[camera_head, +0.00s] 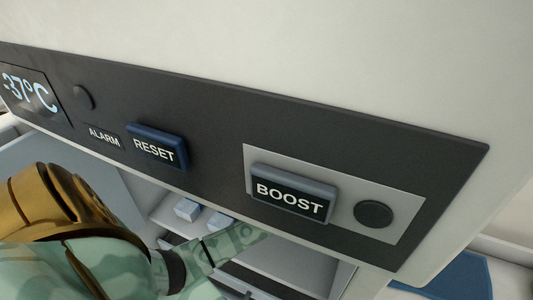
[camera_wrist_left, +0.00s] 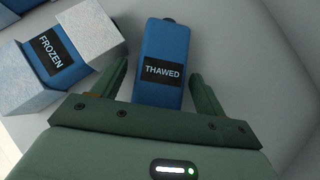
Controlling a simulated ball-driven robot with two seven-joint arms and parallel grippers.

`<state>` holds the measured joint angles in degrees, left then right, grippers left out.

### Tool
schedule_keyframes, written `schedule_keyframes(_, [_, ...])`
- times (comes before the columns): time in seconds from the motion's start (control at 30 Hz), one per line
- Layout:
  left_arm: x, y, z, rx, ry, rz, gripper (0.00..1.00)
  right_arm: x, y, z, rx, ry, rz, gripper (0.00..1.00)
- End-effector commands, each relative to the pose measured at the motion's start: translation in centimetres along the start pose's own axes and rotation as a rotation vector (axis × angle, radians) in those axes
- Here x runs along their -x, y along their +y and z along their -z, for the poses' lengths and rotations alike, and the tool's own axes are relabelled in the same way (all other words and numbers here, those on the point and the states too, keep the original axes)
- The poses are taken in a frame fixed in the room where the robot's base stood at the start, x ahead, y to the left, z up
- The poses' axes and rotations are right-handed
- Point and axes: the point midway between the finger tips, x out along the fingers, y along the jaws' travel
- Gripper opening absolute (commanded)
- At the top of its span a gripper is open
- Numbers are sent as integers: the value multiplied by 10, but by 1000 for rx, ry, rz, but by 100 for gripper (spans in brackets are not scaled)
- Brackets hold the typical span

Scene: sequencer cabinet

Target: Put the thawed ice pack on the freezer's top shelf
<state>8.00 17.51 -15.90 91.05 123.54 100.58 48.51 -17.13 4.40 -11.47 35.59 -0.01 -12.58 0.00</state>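The thawed ice pack (camera_wrist_left: 162,45) is a blue block with a black THAWED label. In the left wrist view it lies on a pale grey surface. My left gripper (camera_wrist_left: 160,80) is open, with one green finger on each side of the pack's near part. A narrow gap shows between each finger and the pack. In the head view my left arm reaches in from the lower left, below the freezer's control panel (camera_head: 220,135); I cannot make out its fingers there. My right gripper is in neither view. I cannot identify the freezer's top shelf.
A frozen ice pack (camera_wrist_left: 62,57), blue with whitish frosted ends, lies left of the thawed one. The panel carries a -37°C display (camera_head: 30,95), a blue RESET button (camera_head: 157,148) and a BOOST button (camera_head: 292,192). Small pale blue blocks (camera_head: 187,209) show below it.

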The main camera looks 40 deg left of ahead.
Motion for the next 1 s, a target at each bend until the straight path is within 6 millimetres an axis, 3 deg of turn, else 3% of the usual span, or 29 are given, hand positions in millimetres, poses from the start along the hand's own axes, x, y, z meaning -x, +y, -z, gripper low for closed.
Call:
schedule_keyframes(0.37, [9,0,-2,1,0,1,72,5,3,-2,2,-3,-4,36])
schedule_keyframes(0.8, [103,0,-2,2,1,2,72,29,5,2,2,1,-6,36])
schedule_keyframes(1.0, [121,0,-2,1,0,0,72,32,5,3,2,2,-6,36])
